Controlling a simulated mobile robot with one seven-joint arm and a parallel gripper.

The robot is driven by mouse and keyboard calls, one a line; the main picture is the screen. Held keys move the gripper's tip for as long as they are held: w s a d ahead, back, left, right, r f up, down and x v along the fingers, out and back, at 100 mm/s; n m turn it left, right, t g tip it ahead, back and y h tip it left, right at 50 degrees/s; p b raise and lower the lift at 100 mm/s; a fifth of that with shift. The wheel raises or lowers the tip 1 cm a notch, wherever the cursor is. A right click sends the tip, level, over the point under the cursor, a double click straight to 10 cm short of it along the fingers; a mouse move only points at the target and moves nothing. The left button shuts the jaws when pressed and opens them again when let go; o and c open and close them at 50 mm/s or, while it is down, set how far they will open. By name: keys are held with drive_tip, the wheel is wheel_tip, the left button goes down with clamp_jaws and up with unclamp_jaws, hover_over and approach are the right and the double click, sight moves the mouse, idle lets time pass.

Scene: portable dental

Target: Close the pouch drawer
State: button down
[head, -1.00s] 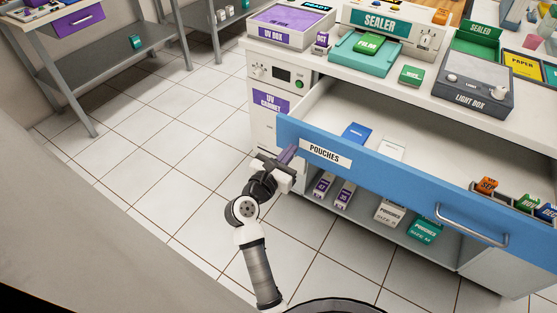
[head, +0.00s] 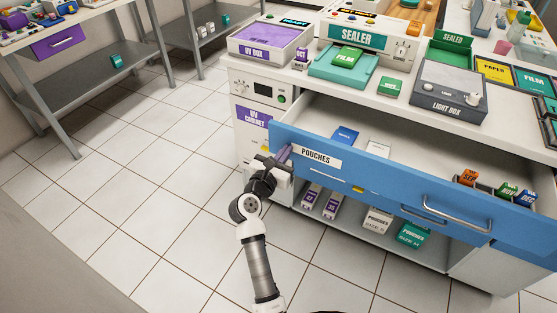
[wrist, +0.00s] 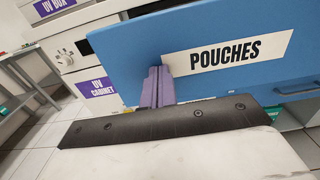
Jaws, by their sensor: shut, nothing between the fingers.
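The pouch drawer (head: 400,178) has a blue front with a white POUCHES label (head: 315,155) and a metal handle (head: 457,213). It stands partly open, its inside visible from above. My gripper (head: 284,153) is shut and empty, at the left end of the drawer front beside the label. In the wrist view, its purple fingers (wrist: 157,87) are together and appear to touch the blue front (wrist: 140,45), just left of the label (wrist: 228,52). The exact contact point is hidden by the fingers.
The drawer holds a blue box (head: 345,135), a white box (head: 378,149) and small coloured boxes at right. A lower handle (head: 422,212) shows beneath the front. Boxes stand on the shelf below (head: 350,228). Tiled floor at left (head: 130,190) is clear.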

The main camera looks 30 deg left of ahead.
drive_tip(key=w, duration=1.9)
drive_tip(key=shift+w+b, duration=0.3)
drive_tip(key=shift+w, duration=0.15)
drive_tip(key=shift+d+r, duration=0.1)
drive_tip(key=shift+r, duration=0.25)
drive_tip(key=shift+w, duration=0.1)
